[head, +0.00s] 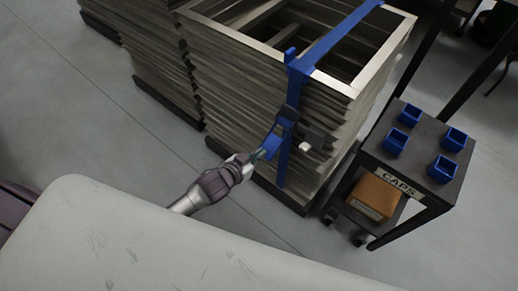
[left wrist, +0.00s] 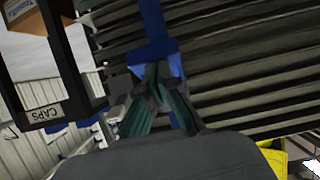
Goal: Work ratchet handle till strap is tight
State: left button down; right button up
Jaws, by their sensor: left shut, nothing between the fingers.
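A blue strap (head: 335,38) runs over the top of a stack of grey wooden frames (head: 240,85) and down its near corner. The ratchet (head: 287,116) sits on the strap at the stack's side, with its blue handle (head: 270,146) angled down toward my gripper. My left gripper (head: 256,157) is shut at the lower end of the handle, with nothing visibly held between its fingers. In the left wrist view the fingertips (left wrist: 158,85) are close together in front of the blue handle part (left wrist: 172,65). Whether they touch it is unclear. My right gripper is not in view.
A dark cart (head: 425,165) labelled CAPS stands right of the stack, with several blue bins on top and a cardboard box (head: 374,196) below. Another stack (head: 150,50) stands behind left. Grey floor is open at left.

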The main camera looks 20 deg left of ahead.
pick_arm(q)
jog(key=f, duration=0.1)
jog(key=f+b, duration=0.1)
jog(key=f, duration=0.1)
jog(key=shift+w+d+f, duration=0.15)
jog(key=shift+w+f, duration=0.05)
jog(key=shift+w, duration=0.2)
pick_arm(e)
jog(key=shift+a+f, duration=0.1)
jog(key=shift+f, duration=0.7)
pick_arm(q)
jog(key=shift+f, duration=0.15)
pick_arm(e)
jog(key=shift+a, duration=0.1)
